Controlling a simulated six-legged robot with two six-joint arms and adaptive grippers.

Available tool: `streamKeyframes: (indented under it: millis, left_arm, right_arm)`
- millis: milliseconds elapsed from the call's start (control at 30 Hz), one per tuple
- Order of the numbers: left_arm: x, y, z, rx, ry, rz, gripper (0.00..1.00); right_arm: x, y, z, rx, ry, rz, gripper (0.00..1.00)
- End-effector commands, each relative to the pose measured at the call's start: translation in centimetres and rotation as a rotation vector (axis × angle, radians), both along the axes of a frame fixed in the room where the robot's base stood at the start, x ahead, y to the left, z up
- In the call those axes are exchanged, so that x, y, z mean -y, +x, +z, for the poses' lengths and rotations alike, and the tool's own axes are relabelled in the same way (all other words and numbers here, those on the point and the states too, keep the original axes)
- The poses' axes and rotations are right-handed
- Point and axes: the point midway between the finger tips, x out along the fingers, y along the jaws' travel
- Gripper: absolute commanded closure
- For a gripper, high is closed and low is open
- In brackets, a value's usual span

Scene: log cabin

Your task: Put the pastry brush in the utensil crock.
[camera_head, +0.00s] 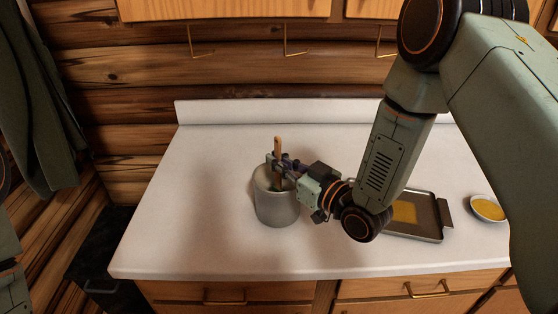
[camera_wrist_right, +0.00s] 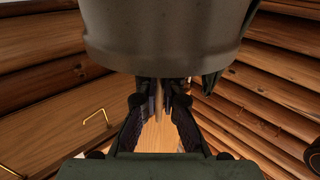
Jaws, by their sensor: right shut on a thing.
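The pastry brush (camera_head: 278,150) stands about upright, its wooden handle pointing up. My right gripper (camera_head: 280,168) is shut on it at the mouth of the utensil crock. The crock (camera_head: 277,208) is a grey cylinder standing on the white counter. The brush's lower end is hidden by the gripper and the crock's rim, so I cannot tell how deep it sits. In the right wrist view the crock (camera_wrist_right: 165,40) fills the top, and the handle (camera_wrist_right: 158,103) shows between the two fingers. My left gripper is not in view.
A metal tray (camera_head: 428,236) with a yellow sheet lies right of the crock, partly behind my right arm. A bowl of yellow liquid (camera_head: 488,208) stands farther right. The counter (camera_head: 190,235) is clear left of the crock. Cabinets (camera_head: 225,10) hang above.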

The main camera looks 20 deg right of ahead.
Motion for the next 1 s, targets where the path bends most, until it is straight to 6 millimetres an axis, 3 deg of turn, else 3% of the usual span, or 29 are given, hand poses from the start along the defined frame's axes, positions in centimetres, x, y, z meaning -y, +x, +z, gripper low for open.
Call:
streamKeyframes:
  millis: [200,233,500,1000]
  left_arm:
    - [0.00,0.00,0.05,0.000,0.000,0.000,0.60]
    - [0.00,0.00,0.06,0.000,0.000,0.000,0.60]
    - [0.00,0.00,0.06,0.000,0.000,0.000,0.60]
    - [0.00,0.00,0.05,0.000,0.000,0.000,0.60]
  right_arm:
    - [-0.01,0.00,0.05,0.000,0.000,0.000,1.00]
    - [-0.02,-0.01,0.04,0.000,0.000,0.000,0.91]
    - [-0.02,-0.01,0.04,0.000,0.000,0.000,0.69]
    - [-0.01,0.00,0.04,0.000,0.000,0.000,0.67]
